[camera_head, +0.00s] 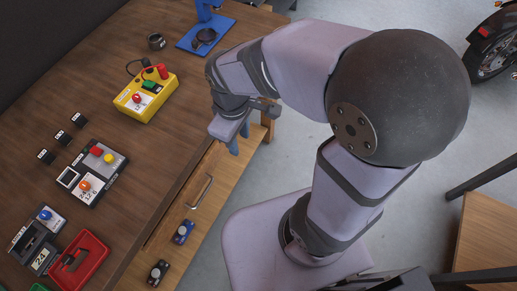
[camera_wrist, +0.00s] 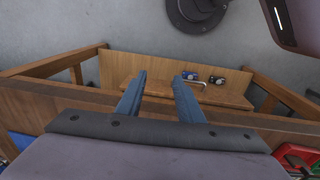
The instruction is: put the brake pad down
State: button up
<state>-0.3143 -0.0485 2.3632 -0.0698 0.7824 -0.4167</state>
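My gripper (camera_head: 239,139) hangs off the front edge of the workbench, in front of the wooden drawer. In the wrist view its two blue fingers (camera_wrist: 159,76) are apart, with nothing held between them. A dark, flat piece (camera_head: 75,260) lies in a red tray (camera_head: 97,247) at the lower left of the head view. It may be the brake pad, but it is too small to be sure. No brake pad shows at my gripper.
A metal drawer handle (camera_head: 201,191) projects below the edge.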

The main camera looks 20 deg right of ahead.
jog(key=s+d+f+m, duration=0.2)
jog(key=s+d+m, duration=0.3)
jog(key=d+m, duration=0.2)
jog(key=shift+d+f+m+g, duration=0.25)
jog(key=shift+f+m+g, duration=0.05)
jog(key=shift+m, duration=0.7)
